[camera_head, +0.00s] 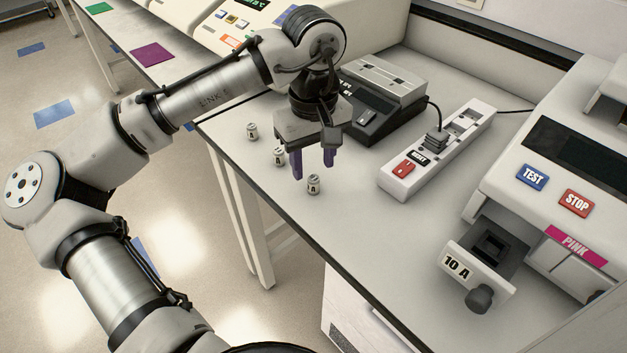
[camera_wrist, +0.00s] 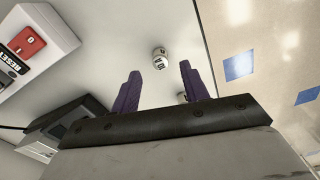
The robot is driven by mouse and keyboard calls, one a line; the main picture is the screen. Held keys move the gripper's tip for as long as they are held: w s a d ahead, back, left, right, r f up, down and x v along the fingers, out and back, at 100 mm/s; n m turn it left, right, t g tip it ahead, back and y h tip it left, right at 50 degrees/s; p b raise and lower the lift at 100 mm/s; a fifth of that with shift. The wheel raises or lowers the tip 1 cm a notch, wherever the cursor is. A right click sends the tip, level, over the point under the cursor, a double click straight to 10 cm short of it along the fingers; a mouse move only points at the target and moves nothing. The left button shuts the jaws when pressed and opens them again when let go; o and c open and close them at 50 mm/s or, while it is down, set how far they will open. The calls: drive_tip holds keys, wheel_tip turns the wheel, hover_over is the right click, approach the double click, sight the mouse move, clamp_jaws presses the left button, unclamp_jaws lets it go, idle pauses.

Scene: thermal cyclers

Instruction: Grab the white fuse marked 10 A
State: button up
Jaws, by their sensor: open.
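Three small white cylindrical fuses stand on the bench near its left edge: a far one (camera_head: 252,131), a middle one (camera_head: 279,156) and a near one (camera_head: 313,184). Each shows a dark "A" marking, but I cannot read the numbers. My gripper (camera_head: 313,168) is open and empty, its purple fingers pointing down above the bench close to the near fuse. In the wrist view, one fuse (camera_wrist: 160,58) shows beyond the gap between the fingertips (camera_wrist: 160,72). Another fuse (camera_wrist: 181,97) is mostly hidden behind the gripper body.
A power strip (camera_head: 405,180) with a red switch and a dark-and-grey device (camera_head: 385,120) stand right of my gripper. Bare bench lies in front of the fuses.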

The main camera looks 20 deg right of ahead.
sight(313, 177)
drive_tip(key=shift+f, duration=1.6)
drive_tip(key=shift+c, duration=0.4)
clamp_jaws()
drive_tip(key=shift+r, duration=0.2)
